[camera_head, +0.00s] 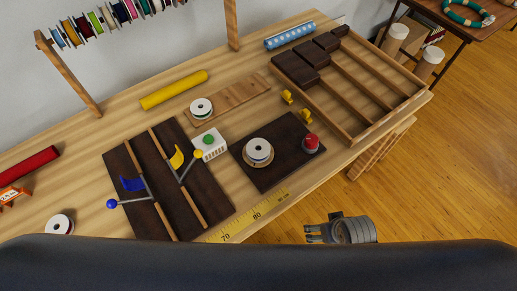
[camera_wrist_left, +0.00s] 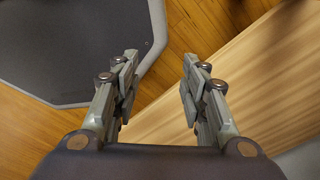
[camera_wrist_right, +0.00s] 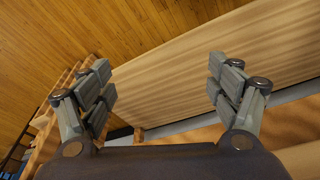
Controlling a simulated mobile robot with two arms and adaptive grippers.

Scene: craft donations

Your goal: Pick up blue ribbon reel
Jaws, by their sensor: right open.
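Several ribbon reels hang on a wooden rack (camera_head: 92,85) at the upper left of the head view. A reel with a bluish edge (camera_head: 57,40) is at its left end; it is too small to be sure of its colour. White-faced reels lie on the table: one on a wooden board (camera_head: 201,107), one on a dark mat (camera_head: 258,151), and one at the near left (camera_head: 59,224). Their ribbon colours are hard to tell. My right gripper (camera_head: 312,232) is off the table's near edge, open and empty (camera_wrist_right: 162,88). My left gripper (camera_wrist_left: 159,85) is open and empty, seen only in its wrist view.
The wooden table (camera_head: 110,120) also holds a yellow roll (camera_head: 174,90), a dark slotted board (camera_head: 128,172), a red-topped item (camera_head: 310,143) and a divided wooden tray (camera_head: 392,104). A yellow ruler (camera_head: 246,216) lies along the near edge.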

